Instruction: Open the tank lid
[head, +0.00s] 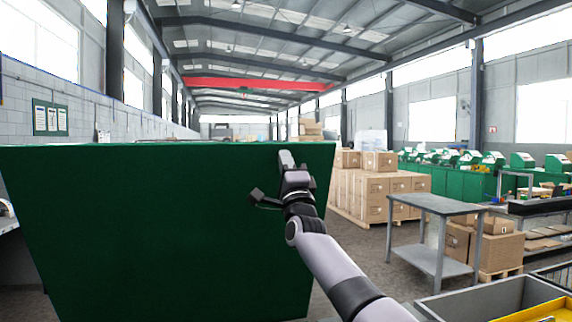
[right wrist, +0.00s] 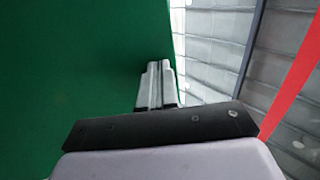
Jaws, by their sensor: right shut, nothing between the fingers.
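A large flat green panel (head: 150,225) fills the left half of the head view. It looks like the tank lid standing steeply up, but I cannot be sure of this, and no tank opening shows. Its top edge is about at eye level. My right gripper (head: 286,160) is in front of the panel near its upper right corner, fingers pointing up. In the right wrist view the fingers (right wrist: 157,85) are shut together and empty, beside the right edge of the green surface (right wrist: 70,60). I cannot tell whether they touch it. My left gripper is out of view.
A grey metal table (head: 435,205) stands to the right, with stacked cardboard boxes (head: 375,195) behind it. A grey and yellow bin (head: 480,300) is at the lower right. Green machines (head: 465,180) line the far right. Some floor is free between the panel and the table.

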